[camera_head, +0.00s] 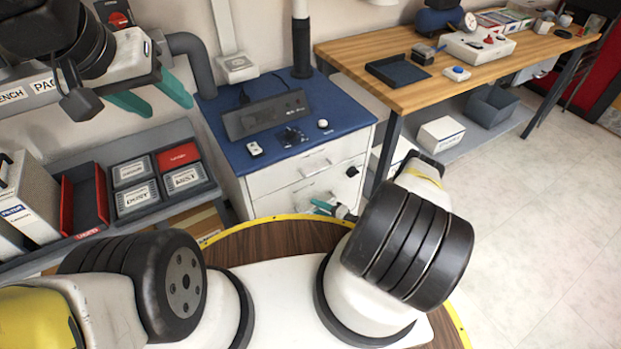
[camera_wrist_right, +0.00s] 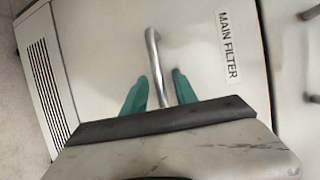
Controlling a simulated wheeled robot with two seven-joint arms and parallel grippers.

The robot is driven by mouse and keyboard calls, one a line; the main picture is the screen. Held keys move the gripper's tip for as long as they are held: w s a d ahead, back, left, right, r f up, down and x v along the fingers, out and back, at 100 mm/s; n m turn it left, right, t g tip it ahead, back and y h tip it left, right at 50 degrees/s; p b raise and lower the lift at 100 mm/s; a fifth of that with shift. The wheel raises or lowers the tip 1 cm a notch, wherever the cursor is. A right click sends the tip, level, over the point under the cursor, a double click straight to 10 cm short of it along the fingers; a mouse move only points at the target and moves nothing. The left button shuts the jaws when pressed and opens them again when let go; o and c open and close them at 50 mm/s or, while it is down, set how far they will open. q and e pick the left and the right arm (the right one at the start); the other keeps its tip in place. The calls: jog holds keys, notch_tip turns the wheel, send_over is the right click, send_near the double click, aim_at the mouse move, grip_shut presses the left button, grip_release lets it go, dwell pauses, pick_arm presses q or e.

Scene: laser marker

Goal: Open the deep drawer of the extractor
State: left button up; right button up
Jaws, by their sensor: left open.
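The extractor is a white cabinet (camera_head: 248,190) with a blue top (camera_head: 222,150) and drawer fronts facing me. An upper drawer handle (camera_head: 316,167) shows in the head view. My right gripper (camera_head: 326,207) is low at the front, partly hidden by my arm. In the right wrist view, a metal bar handle (camera_wrist_right: 154,55) stands on a white front labelled MAIN FILTER (camera_wrist_right: 229,45). My right gripper's teal fingers (camera_wrist_right: 159,82) sit on either side of this handle, with small gaps visible. My left gripper (camera_head: 155,98) is open and empty, at the upper left, away from the cabinet.
A grey control box (camera_head: 265,115) stands on the blue top, with a dark pipe (camera_head: 301,45) behind. At left, a shelf holds a red bin (camera_head: 85,200) and several labelled boxes. A wooden bench (camera_head: 440,85) stands at right. The floor (camera_head: 540,220) at right is clear.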

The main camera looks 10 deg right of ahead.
jog(key=shift+c, duration=0.2)
grip_shut()
dwell(1.3)
